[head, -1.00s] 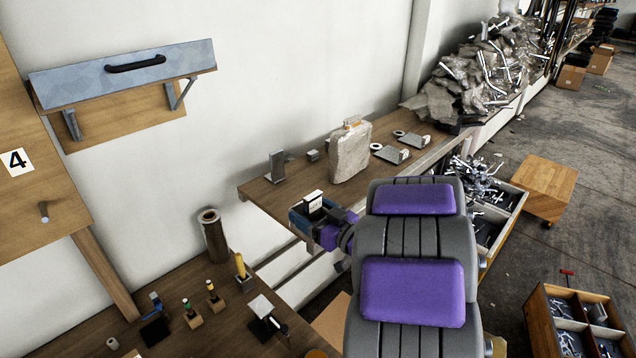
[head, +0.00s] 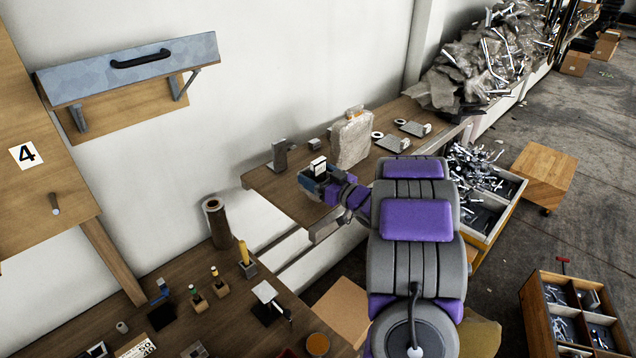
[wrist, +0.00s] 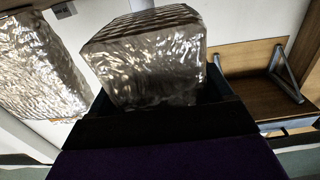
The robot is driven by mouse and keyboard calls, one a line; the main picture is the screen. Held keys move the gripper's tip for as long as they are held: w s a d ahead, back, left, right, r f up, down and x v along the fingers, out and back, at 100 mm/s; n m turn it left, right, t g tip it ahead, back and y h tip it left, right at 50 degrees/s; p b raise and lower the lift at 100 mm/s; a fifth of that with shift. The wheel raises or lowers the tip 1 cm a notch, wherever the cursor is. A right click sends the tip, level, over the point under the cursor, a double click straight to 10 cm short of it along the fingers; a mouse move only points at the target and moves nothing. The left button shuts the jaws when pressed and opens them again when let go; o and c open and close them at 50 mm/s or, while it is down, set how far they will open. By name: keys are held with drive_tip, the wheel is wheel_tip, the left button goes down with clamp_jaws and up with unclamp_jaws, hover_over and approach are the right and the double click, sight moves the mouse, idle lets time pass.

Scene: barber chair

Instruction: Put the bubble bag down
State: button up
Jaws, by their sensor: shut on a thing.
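My gripper (head: 314,186), teal and dark, is over the wall table (head: 265,180), near its left part. It is shut on a silver, crinkled bubble bag (wrist: 150,62), which fills the middle of the wrist view. In the head view my gripper hides most of the held bag, and I cannot tell whether it touches the table top. A second, larger silver bag (head: 351,140) stands upright on the table to the right of my gripper, apparently apart from it. It also shows at the left of the wrist view (wrist: 38,62).
A grey metal block (head: 280,155) stands behind my gripper. Tape rolls and metal plates (head: 391,143) lie right of the standing bag. A crumpled bag heap (head: 470,70) is farther right. A lower bench (head: 215,300) with small tools is at front left. Bare table top lies left of my gripper.

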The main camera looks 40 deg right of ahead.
drive_tip(key=shift+w+d, duration=0.35)
wheel_tip(320, 180, down, 4)
drive_tip(key=b, duration=0.3)
drive_tip(key=shift+r+b, duration=0.1)
drive_tip(key=shift+b, duration=0.2)
drive_tip(key=shift+s+r, duration=0.1)
drive_tip(key=o, duration=0.9)
drive_tip(key=s+d+p, duration=0.1)
drive_tip(key=s+p, duration=0.1)
drive_tip(key=s, duration=1)
drive_tip(key=shift+d, duration=0.35)
